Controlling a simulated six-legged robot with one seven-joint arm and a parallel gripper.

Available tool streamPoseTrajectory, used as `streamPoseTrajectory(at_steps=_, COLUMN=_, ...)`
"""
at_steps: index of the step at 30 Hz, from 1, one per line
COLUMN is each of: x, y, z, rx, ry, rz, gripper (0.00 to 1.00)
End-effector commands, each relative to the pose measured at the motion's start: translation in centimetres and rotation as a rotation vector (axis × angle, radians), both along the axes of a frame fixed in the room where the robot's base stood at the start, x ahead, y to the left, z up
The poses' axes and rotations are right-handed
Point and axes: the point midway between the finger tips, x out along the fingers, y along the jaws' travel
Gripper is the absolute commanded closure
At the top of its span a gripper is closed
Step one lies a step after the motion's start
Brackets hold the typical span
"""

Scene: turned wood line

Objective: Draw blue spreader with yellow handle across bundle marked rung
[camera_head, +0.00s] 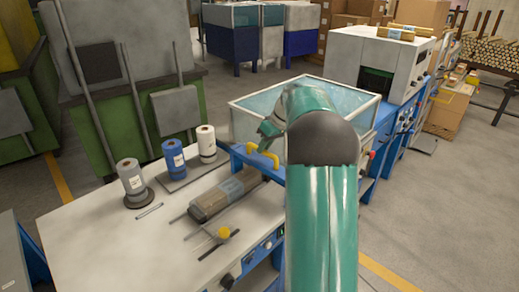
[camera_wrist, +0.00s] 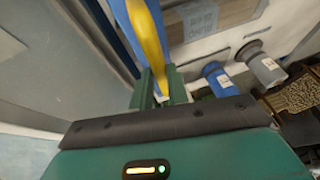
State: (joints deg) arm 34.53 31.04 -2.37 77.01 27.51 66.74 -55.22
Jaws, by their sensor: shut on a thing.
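The blue spreader (camera_head: 240,153) shows as a blue bar with a yellow handle (camera_head: 262,154), at the far right end of the bundle in the head view. My gripper (camera_head: 269,130) is at the handle. In the wrist view, its fingers (camera_wrist: 160,88) are closed around the yellow handle (camera_wrist: 149,40), with the blue bar (camera_wrist: 122,22) beside it. The brown wrapped bundle (camera_head: 208,205) lies on the white table with a pale blue label. The bundle (camera_wrist: 240,10) also shows in the wrist view, its label lettering upside down and blurred. My arm hides part of the spreader.
Grey, blue and white rolls (camera_head: 131,178) stand along the table's back edge. A glass-walled tank (camera_head: 250,100) stands behind my arm. The table's (camera_head: 90,235) left part is mostly bare.

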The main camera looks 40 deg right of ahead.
Motion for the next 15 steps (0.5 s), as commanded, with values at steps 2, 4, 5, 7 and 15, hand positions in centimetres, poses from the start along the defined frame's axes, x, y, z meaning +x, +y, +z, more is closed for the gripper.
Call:
streamPoseTrajectory(at_steps=2, x=0.08, y=-0.41, z=0.10, rx=-0.003, ry=-0.002, rz=-0.002, gripper=1.00)
streamPoseTrajectory(at_steps=4, x=0.11, y=-0.56, z=0.13, rx=-0.004, ry=-0.003, rz=-0.001, gripper=1.00)
streamPoseTrajectory(at_steps=5, x=0.12, y=-0.60, z=0.14, rx=-0.004, ry=-0.004, rz=-0.002, gripper=1.00)
streamPoseTrajectory(at_steps=7, x=0.12, y=-0.67, z=0.16, rx=-0.005, ry=-0.004, rz=-0.002, gripper=1.00)
streamPoseTrajectory(at_steps=15, x=0.14, y=-0.89, z=0.16, rx=-0.008, ry=-0.005, rz=-0.005, gripper=0.64)
